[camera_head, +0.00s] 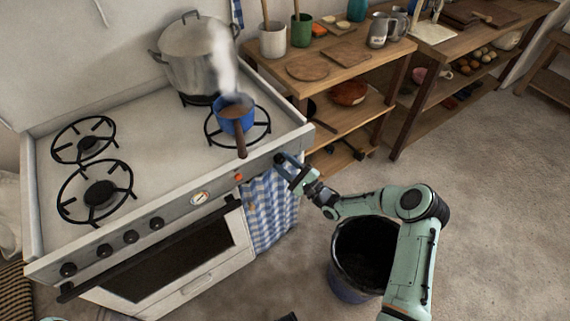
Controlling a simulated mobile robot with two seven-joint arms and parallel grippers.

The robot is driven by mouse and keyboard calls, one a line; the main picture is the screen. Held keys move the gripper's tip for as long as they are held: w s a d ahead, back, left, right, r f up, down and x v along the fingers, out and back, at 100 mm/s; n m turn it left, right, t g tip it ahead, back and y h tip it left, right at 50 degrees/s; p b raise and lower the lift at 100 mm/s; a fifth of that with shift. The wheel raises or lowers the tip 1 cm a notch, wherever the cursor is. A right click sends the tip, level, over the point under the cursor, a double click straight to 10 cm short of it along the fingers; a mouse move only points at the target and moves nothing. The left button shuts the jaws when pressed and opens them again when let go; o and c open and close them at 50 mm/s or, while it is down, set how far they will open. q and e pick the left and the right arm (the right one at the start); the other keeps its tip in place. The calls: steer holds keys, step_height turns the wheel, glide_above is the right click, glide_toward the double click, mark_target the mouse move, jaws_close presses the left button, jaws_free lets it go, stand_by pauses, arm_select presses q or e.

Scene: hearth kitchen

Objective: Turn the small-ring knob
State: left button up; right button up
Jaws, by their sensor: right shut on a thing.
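The stove (160,135) has a front panel with several black knobs (130,237) at its left part. One dark knob (279,158) is at the panel's right end, partly covered by my right gripper. My right gripper (284,164) is shut on this right-end knob, its arm reaching in from the lower right. I cannot read the knob's angle. A small blue saucepan (231,124) with a brown handle sits on the right front ring (262,127), steam above it. My left gripper is not in view.
A large lidded pot (197,57) stands at the stove's back. A blue checked cloth (268,212) hangs below the right end of the panel. A dark bucket (337,278) is on the floor by my right arm. A wooden shelf unit (377,56) stands to the right; floor beyond is clear.

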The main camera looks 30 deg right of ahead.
steer(key=o, duration=1.1)
steer(key=shift+c, duration=0.2)
steer(key=v, duration=1.3)
steer(key=shift+s, duration=0.2)
